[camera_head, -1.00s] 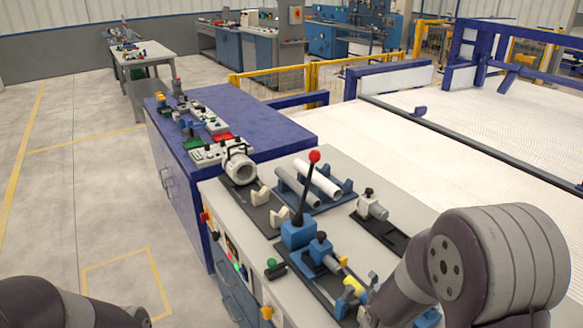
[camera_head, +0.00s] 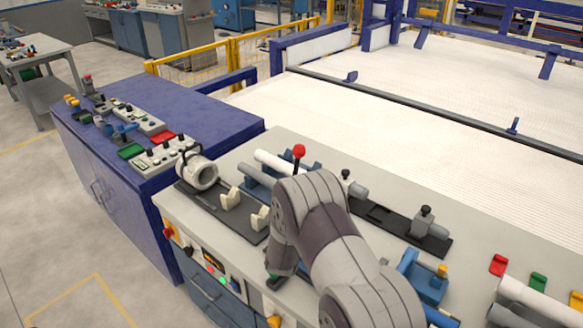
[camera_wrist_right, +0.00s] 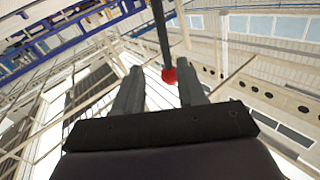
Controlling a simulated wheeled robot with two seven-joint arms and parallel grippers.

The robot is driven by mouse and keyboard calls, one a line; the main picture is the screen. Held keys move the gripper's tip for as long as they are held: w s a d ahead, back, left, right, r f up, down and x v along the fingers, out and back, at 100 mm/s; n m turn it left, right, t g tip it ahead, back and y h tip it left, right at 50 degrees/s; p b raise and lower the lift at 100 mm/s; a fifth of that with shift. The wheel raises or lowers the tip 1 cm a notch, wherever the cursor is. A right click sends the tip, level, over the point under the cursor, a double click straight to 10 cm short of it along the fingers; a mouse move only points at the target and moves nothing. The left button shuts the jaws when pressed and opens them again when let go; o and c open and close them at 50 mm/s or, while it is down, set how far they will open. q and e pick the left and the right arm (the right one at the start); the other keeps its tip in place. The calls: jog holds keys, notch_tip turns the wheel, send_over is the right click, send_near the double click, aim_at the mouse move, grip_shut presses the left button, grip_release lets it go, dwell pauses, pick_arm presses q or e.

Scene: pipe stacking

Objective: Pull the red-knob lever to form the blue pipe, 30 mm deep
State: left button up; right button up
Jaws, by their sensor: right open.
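The lever's red knob (camera_head: 299,150) stands above the workbench in the head view, just behind my right arm. My arm hides most of its shaft and the blue base. In the right wrist view the red knob (camera_wrist_right: 169,75) is on its dark lever rod (camera_wrist_right: 161,35). There my right gripper (camera_wrist_right: 159,77) is open, and the knob appears between its two fingers; I cannot tell whether they touch it. I cannot make out the blue pipe. My left gripper is out of view.
The grey workbench (camera_head: 165,203) carries pale pipes (camera_head: 286,162) on a blue rack, a grey clamp ring (camera_head: 198,172) and a dark fixture (camera_head: 427,228). Coloured blocks (camera_head: 498,265) and more pipes are at right. A blue cabinet (camera_head: 205,108) adjoins at left.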

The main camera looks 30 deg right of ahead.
aim_at(296, 170)
jog(key=p+x, duration=0.1)
jog(key=x, duration=0.4)
jog(key=p+x, duration=0.1)
jog(key=x, duration=0.4)
jog(key=shift+w+f, duration=0.1)
jog(key=shift+w, duration=0.3)
jog(key=shift+w+f, duration=0.1)
jog(key=shift+w, duration=0.35)
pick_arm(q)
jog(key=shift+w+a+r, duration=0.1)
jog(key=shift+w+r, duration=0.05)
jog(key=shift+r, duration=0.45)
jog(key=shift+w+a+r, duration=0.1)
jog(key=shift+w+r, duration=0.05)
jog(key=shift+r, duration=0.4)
pick_arm(e)
jog(key=shift+s, duration=0.1)
grip_shut()
